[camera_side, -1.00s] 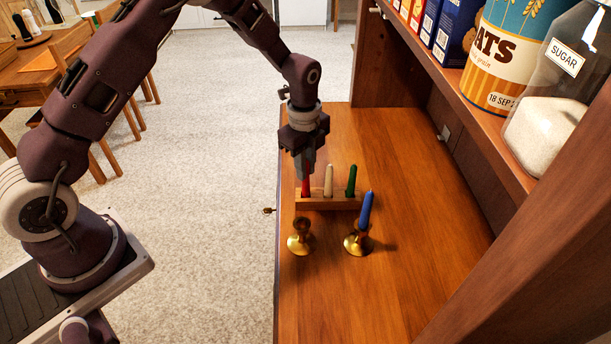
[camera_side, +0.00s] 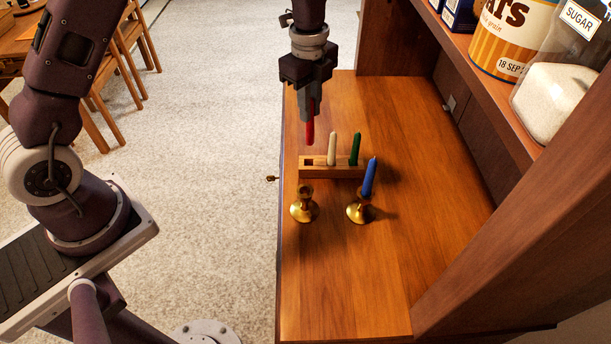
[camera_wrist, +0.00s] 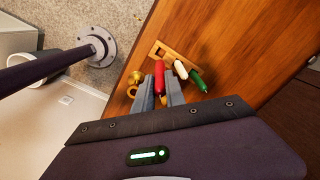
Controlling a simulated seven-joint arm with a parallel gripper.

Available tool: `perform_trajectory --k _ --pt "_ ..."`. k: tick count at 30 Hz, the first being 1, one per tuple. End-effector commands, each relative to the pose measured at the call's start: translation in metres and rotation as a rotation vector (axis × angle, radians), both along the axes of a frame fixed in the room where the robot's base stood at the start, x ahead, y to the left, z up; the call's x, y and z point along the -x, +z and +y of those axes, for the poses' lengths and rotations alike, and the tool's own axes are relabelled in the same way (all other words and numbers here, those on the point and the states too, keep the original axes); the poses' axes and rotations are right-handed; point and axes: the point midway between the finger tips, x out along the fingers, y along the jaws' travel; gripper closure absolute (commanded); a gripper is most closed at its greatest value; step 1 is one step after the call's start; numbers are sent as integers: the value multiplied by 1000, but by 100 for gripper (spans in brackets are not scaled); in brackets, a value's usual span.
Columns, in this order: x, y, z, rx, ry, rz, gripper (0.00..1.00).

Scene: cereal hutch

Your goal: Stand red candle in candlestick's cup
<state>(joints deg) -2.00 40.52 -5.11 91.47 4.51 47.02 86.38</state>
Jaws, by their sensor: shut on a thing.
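My gripper (camera_side: 309,100) is shut on the red candle (camera_side: 310,131) and holds it upright above the left end of the wooden rack (camera_side: 335,172). The candle's lower end is clear of the rack. An empty brass candlestick (camera_side: 304,208) stands in front of the rack, below and slightly left of the candle. In the wrist view, the red candle (camera_wrist: 160,76) shows between the fingers, and brass (camera_wrist: 133,91) shows to its left. The candlestick's cup is partly hidden there.
The rack holds a white candle (camera_side: 332,148) and a green candle (camera_side: 354,148); its left hole is empty. A blue candle (camera_side: 370,178) stands in a second brass candlestick (camera_side: 358,210) close on the right. The front wood surface (camera_side: 350,285) is clear.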

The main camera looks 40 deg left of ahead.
Motion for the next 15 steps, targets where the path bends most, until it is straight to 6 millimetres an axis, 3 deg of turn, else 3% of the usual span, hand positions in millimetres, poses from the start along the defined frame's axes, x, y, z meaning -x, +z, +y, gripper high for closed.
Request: perform_trajectory --k 9,15 --pt "75 34 -62 1 49 17 100" --pt "89 27 -69 -1 64 24 100"
